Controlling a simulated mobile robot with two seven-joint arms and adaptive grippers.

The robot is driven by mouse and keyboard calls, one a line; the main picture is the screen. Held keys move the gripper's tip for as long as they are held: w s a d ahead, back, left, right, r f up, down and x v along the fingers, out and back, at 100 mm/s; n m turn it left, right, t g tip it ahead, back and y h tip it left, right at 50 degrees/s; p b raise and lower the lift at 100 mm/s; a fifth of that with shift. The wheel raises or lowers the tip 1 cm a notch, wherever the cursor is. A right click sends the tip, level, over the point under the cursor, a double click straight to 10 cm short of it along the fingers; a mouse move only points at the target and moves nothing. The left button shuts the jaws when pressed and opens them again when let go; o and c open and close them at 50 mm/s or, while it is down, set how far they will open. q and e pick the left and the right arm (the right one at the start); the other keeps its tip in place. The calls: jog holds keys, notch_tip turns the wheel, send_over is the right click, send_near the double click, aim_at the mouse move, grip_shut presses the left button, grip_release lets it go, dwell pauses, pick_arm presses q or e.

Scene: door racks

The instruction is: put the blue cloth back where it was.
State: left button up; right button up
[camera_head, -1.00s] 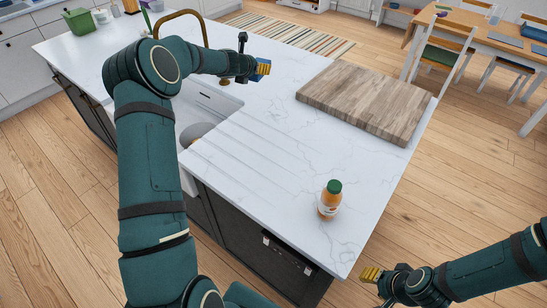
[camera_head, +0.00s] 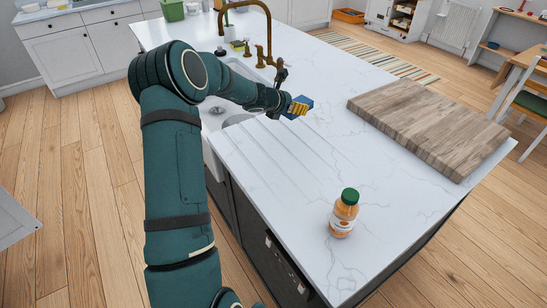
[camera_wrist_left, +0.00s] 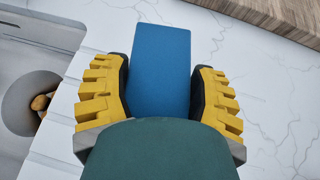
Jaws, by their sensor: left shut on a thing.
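The blue cloth (camera_head: 303,101) is a flat blue rectangle at the tip of my left gripper (camera_head: 296,108), over the white counter beside the sink. In the left wrist view the cloth (camera_wrist_left: 160,75) sits between the yellow-and-black fingers of my left gripper (camera_wrist_left: 160,95), which is shut on it. Its near end is hidden behind my green gripper body. The head view shows it above the countertop; I cannot tell the exact height. My right gripper is out of view.
A wooden board (camera_head: 425,122) lies on the counter (camera_head: 300,190) to the right. An orange bottle with a green cap (camera_head: 343,213) stands near the front edge. The sink (camera_head: 213,150) and brass faucet (camera_head: 262,14) are on the left. Between bottle and sink the counter is clear.

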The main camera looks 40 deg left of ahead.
pick_arm(q)
jog(key=s+d+m+h, duration=0.1)
jog(key=s+m+h, duration=0.1)
jog(key=s, duration=1)
jog(key=b, duration=0.2)
send_over(271, 156)
notch_tip(271, 156, down, 6)
jog(key=shift+w+d+r, duration=0.1)
jog(key=shift+f+b, duration=0.3)
jog(key=shift+f, duration=1.85)
jog(key=o, duration=1.2)
jog(key=shift+o, duration=0.2)
jog(key=shift+r, duration=0.15)
jog(key=p+v, duration=0.1)
jog(key=v, duration=1.1)
jog(key=shift+r, duration=0.1)
jog(key=shift+w, duration=0.1)
